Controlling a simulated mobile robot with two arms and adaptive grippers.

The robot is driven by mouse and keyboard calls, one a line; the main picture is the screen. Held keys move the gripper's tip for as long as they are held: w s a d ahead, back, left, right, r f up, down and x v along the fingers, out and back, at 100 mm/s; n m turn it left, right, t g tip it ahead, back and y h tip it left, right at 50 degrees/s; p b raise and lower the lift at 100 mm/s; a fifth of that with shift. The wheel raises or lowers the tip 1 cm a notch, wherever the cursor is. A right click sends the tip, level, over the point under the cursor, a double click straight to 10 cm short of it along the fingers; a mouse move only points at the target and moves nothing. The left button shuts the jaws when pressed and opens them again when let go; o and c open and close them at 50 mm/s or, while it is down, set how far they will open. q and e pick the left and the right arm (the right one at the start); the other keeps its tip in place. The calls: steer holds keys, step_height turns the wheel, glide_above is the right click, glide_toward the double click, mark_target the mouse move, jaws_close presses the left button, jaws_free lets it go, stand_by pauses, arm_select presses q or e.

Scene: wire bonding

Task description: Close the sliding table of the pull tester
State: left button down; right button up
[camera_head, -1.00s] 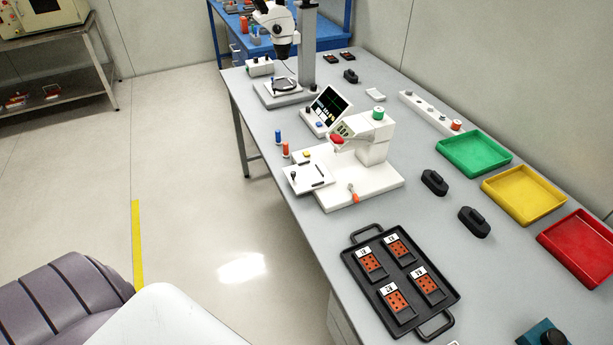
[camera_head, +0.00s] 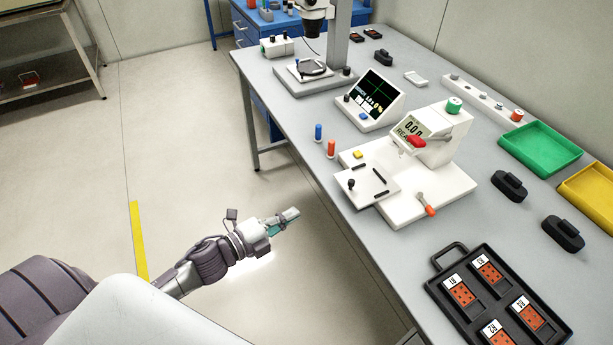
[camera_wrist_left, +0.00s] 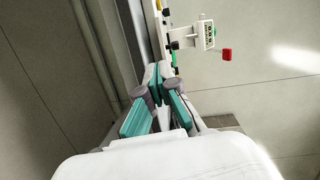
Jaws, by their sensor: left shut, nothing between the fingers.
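The white pull tester (camera_head: 432,150) stands on the grey bench, with a small display and a red part at its head. Its sliding table (camera_head: 367,186), a white plate with a small black knob and dark bars, juts out at the left front of the base, toward the bench edge. My left gripper (camera_head: 291,217) is shut and empty, out over the floor to the left of the bench, apart from the sliding table. In the left wrist view its teal fingers (camera_wrist_left: 155,85) meet, and the tester (camera_wrist_left: 190,38) shows beyond them. My right gripper is not in view.
The grey bench (camera_head: 300,115) has its near edge between my left gripper and the tester. Blue and orange bottles (camera_head: 331,148) stand left of the tester. A screen unit (camera_head: 375,100) is behind. A black tray (camera_head: 466,318) with orange boards lies in front. Floor around my gripper is clear.

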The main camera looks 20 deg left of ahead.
arm_select(q)
step_height(320, 180, up, 2)
steer(key=d+r+m, duration=0.1)
steer(key=p, duration=0.3)
glide_toward(348, 184)
steer(key=shift+h, duration=0.4)
steer(key=x, duration=0.6)
steer(key=shift+w, duration=0.1)
steer(key=shift+w+d, duration=0.2)
steer(key=shift+w, duration=0.35)
steer(key=shift+f, duration=0.1)
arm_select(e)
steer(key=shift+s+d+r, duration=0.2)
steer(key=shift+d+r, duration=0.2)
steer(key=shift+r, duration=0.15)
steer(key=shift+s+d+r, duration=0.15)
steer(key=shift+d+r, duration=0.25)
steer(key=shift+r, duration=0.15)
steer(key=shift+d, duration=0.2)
arm_select(q)
steer(key=shift+w+d, duration=0.1)
steer(key=shift+w, duration=0.05)
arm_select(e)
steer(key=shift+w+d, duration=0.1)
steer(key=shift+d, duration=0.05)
